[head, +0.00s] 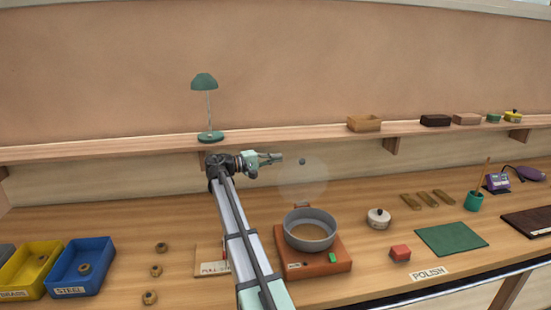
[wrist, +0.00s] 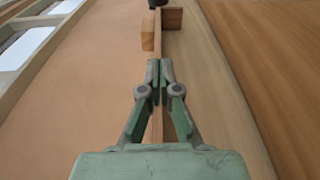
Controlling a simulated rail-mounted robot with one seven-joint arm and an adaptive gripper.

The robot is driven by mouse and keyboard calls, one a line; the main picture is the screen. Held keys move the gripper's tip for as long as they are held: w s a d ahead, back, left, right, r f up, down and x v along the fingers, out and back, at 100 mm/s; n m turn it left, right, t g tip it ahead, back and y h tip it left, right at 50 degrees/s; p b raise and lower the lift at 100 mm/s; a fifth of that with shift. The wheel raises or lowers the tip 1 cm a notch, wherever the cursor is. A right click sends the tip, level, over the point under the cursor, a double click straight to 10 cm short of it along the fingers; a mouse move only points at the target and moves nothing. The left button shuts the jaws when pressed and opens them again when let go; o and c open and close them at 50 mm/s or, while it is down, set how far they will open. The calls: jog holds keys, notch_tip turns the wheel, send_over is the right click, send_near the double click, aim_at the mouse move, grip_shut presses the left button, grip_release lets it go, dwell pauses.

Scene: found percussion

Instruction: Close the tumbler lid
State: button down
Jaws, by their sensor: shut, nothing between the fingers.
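The tumbler is an orange-red box (head: 283,262) with a round grey drum (head: 310,243) on top, open upward and holding brown material. Its lid (head: 304,182) looks like a faint see-through disc standing upright behind the drum, above a small hinge block. A small dark knob (head: 302,161) shows near the lid's top. My gripper (head: 281,157) is up behind the bench, left of the knob in the head view and apart from it. In the wrist view my gripper (wrist: 156,68) has its fingers together with nothing between them. The lid is not seen there.
A shelf (head: 100,149) runs along the wall behind my gripper, with a green lamp (head: 205,82) on it. A white lidded pot (head: 379,218) and a red block (head: 400,253) stand right of the tumbler. Blue (head: 101,268) and yellow bins stand left.

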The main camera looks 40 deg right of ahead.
aim_at(296, 160)
jog(key=s+d+p, duration=0.4)
jog(key=s+d, duration=0.1)
jog(key=shift+s+d+r, duration=0.1)
jog(key=shift+d+r, duration=0.1)
jog(key=shift+s+a+f, duration=0.15)
jog(key=shift+s+a, duration=0.05)
dwell(0.3)
